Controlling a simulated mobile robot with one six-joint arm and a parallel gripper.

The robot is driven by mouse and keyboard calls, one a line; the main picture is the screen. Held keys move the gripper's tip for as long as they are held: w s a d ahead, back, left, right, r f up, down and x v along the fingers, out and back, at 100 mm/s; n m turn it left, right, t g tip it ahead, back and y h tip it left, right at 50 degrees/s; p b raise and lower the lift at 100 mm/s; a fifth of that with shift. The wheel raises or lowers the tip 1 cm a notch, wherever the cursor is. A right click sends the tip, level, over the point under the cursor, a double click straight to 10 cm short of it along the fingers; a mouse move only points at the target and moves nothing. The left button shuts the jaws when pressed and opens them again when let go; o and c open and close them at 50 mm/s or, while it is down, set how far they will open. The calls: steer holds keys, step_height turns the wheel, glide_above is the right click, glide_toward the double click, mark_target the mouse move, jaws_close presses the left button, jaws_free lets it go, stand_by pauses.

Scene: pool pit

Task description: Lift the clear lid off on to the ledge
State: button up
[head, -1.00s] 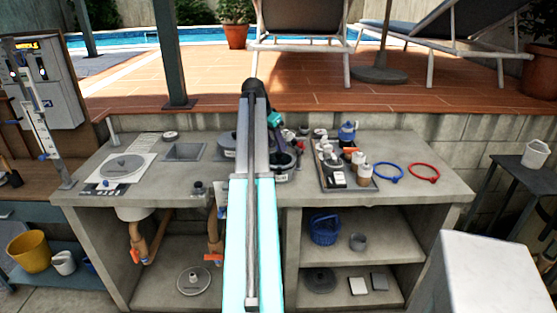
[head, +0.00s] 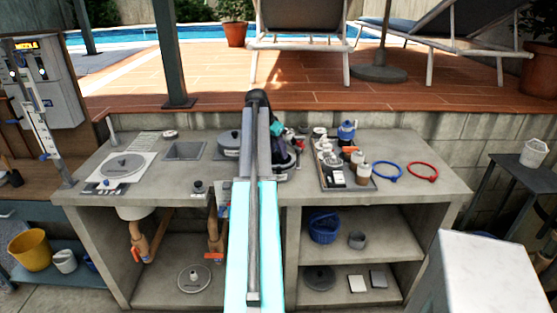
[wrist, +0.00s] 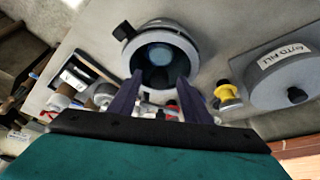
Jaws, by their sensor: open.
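In the wrist view, a round grey housing (wrist: 135,46) has a pale ring around a dark, bluish, glassy centre. This looks like the clear lid (wrist: 158,56), seated in the housing's top. My gripper (wrist: 160,78) is open, its two dark fingers spread at the near edge of that ring with nothing between them. I cannot tell whether the fingertips touch the rim. I cannot single out the ledge.
A grey round cover marked AUTO FILL (wrist: 285,75) and a yellow-and-black fitting (wrist: 228,95) sit close to the right. In the head view, a tray (head: 366,187) of bottles, a blue ring (head: 388,178) and a red ring (head: 424,178) lie on the bench (head: 440,187).

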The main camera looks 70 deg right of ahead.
mark_target(277, 152)
jaws_close()
steer(key=shift+r, duration=0.15)
steer(key=shift+r+b, duration=0.65)
steer(key=shift+r, duration=1.05)
steer(key=shift+s+a, duration=0.3)
steer(key=shift+a, duration=0.4)
steer(key=s+a+r+b, duration=0.1)
steer(key=s+a, duration=0.4)
steer(key=a, duration=0.8)
steer(key=shift+s+a+r+b, duration=0.2)
steer(key=shift+a+b, duration=0.05)
steer(key=shift+b, duration=0.6)
